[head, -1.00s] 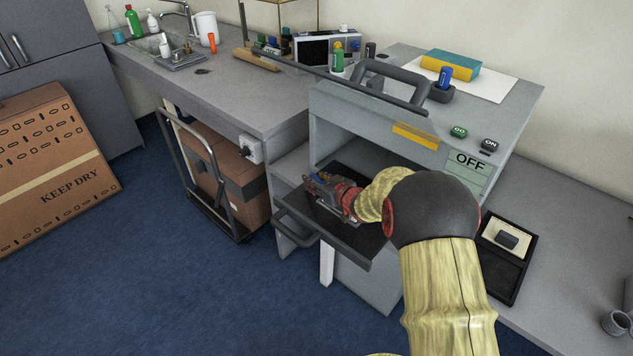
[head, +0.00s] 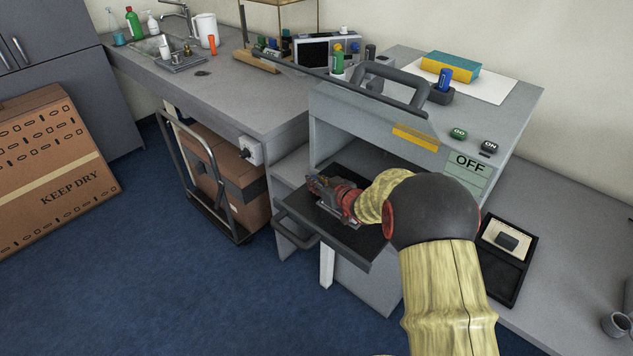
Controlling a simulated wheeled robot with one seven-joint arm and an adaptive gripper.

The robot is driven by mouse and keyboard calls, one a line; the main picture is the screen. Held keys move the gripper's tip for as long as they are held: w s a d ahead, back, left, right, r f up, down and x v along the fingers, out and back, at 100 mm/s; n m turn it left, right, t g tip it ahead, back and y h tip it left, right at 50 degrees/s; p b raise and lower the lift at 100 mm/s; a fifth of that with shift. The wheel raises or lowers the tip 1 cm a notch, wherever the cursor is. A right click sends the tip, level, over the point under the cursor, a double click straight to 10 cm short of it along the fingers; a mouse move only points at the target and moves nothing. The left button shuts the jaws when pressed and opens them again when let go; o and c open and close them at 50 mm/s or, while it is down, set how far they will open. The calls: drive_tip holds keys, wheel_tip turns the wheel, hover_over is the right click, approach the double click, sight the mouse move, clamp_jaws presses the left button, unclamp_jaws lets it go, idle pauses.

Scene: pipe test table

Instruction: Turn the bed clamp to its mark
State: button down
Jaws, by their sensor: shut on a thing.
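My gripper (head: 322,186) is over the dark pull-out bed (head: 362,240) of the grey test machine (head: 375,117). It is shut on a small part at the bed's left side, which I take to be the bed clamp; my fingers and wrist hide most of it. The clamp's mark cannot be made out from this view. My arm reaches in from the lower right and covers the right part of the bed.
The machine's raised guard handle (head: 395,82) is above the bed. The OFF panel (head: 469,163) and the green and black buttons (head: 459,133) are on its right. A black tray (head: 508,258) lies on the right bench. A boxed trolley (head: 215,180) stands left.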

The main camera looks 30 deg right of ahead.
drive_tip(key=shift+r+p, duration=0.15)
drive_tip(key=shift+p, duration=0.45)
drive_tip(key=shift+n+y+p, duration=0.3)
drive_tip(key=shift+p, duration=0.25)
drive_tip(key=shift+n+y+p, duration=0.3)
drive_tip(key=shift+p, duration=0.55)
drive_tip(key=shift+d+r+y+p, duration=0.1)
drive_tip(key=shift+y+p, duration=0.2)
drive_tip(key=shift+p, duration=0.15)
drive_tip(key=shift+n+g+y+p, duration=0.3)
drive_tip(key=shift+n+y+p, duration=0.1)
drive_tip(key=shift+n+p, duration=0.25)
drive_tip(key=shift+n+y+p, duration=0.45)
drive_tip(key=shift+y+p, duration=0.15)
drive_tip(key=shift+p, duration=0.25)
drive_tip(key=shift+f, duration=0.2)
drive_tip(key=c, duration=1.7)
unclamp_jaws()
